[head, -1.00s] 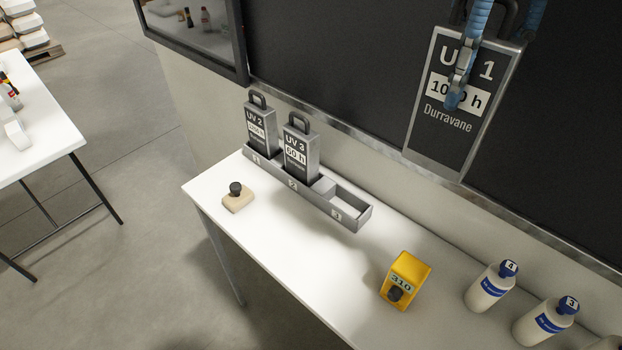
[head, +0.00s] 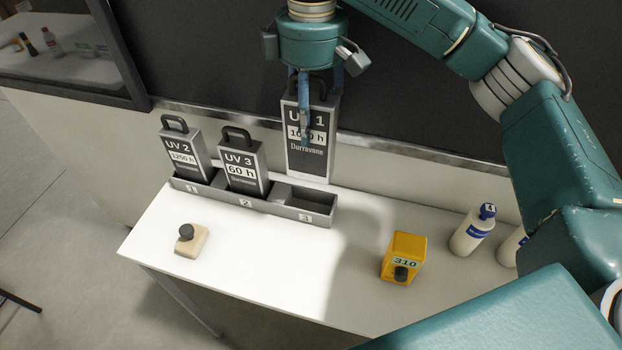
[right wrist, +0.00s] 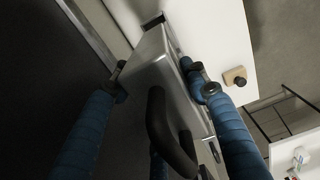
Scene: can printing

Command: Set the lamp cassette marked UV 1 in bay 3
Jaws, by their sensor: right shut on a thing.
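The lamp cassette marked UV 1 (head: 307,165), dark-faced and grey-edged with a black top handle, hangs upright over bay 3 (head: 300,198), apparently above and behind it. My right gripper (head: 318,95) is shut on its upper part, one blue finger across the label. In the right wrist view the grey cassette (right wrist: 150,62) lies between my blue fingers. Bay 3 is the empty right compartment of the grey rack (head: 275,208). UV 2 (head: 182,150) stands in bay 1 and UV 3 (head: 242,165) in bay 2. My left gripper is not in view.
The rack stands at the back of a white table (head: 245,255). A beige block with a black knob (head: 190,240), a yellow box marked 310 (head: 403,258) and white bottles (head: 470,232) stand on it. A dark panel (head: 230,60) rises behind.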

